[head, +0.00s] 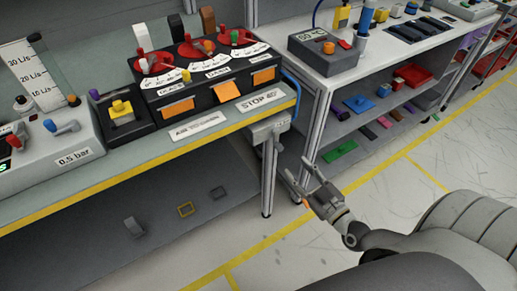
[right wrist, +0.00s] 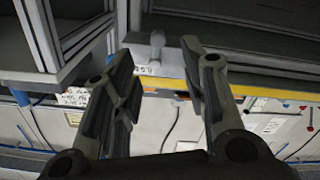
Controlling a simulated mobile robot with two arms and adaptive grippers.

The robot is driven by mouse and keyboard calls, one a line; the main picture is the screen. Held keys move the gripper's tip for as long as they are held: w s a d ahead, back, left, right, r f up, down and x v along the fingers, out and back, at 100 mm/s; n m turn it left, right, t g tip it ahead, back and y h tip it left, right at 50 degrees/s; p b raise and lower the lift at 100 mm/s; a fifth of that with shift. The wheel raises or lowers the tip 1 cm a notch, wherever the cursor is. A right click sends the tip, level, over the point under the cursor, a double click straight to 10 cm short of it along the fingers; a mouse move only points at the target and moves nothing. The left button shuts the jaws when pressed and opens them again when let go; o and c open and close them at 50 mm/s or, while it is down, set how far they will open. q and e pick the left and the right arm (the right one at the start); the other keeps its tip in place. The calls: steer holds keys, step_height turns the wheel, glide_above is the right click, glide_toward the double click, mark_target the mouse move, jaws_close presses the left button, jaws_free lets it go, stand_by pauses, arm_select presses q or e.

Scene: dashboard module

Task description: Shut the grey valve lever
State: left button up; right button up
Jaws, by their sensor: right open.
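A light grey valve fitting (head: 270,127) is mounted under the right front corner of the workbench in the head view. I cannot clearly make out its lever position there. In the right wrist view, a grey lever-like peg (right wrist: 157,46) stands out from a pale plate, beyond my fingertips and between them in the picture. My right gripper (head: 304,178) is open and empty, below and to the right of the fitting, apart from it. Its two spread fingers also show in the right wrist view (right wrist: 158,62). My left gripper is out of view.
The workbench edge (head: 150,165) is yellow, with a leg (head: 269,180) below the fitting. The black control panel (head: 212,95) stands on top. A second shelf unit (head: 345,95) stands close to the right. The floor (head: 400,205) around my right gripper looks clear.

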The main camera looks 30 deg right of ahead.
mark_target(281, 149)
steer(key=w, duration=1)
steer(key=shift+w+a+b, duration=0.3)
steer(key=shift+b, duration=0.05)
